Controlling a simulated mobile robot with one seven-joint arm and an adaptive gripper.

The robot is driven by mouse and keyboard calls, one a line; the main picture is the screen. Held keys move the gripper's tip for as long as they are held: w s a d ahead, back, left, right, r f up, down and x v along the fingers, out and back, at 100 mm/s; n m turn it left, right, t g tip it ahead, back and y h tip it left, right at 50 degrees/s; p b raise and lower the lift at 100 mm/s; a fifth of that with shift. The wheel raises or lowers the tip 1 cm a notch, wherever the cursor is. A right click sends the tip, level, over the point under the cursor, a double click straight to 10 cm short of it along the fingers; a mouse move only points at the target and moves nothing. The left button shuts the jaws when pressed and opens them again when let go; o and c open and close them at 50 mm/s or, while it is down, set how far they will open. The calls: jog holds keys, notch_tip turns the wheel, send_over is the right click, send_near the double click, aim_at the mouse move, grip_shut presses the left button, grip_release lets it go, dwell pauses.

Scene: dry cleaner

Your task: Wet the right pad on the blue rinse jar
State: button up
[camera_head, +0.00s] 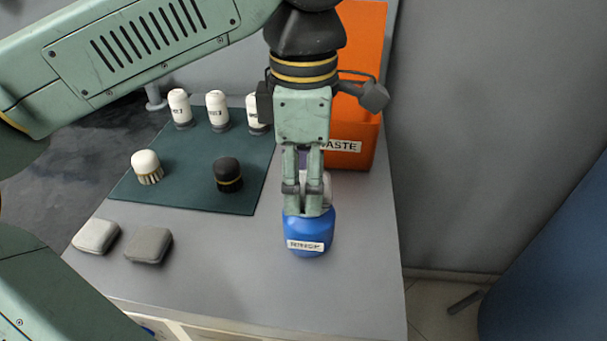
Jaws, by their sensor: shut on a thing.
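The blue rinse jar (310,232), with a white label facing me, is upright at the right part of the counter. My gripper (308,205) points down over it, its fingers shut at the jar's top and hiding most of it. A pale edge shows beside the fingers; I cannot tell what it belongs to. I cannot tell whether the jar rests on the counter or is slightly raised. The right pad (148,245), grey and slightly darker, lies flat at the counter's left front. The left pad (96,236), lighter grey, lies beside it, apart.
A dark green mat (195,195) holds a white-topped brush (146,166), a black-topped brush (228,175) and several white bottles (217,110). An orange waste bin (350,148) stands behind my gripper. The counter (220,275) is clear between the right pad and the jar.

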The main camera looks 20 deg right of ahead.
aim_at(304, 183)
dwell(0.5)
notch_tip(304, 183, up, 7)
jog(key=p, duration=0.5)
jog(key=shift+p, duration=0.4)
jog(key=shift+f, duration=0.1)
dwell(0.4)
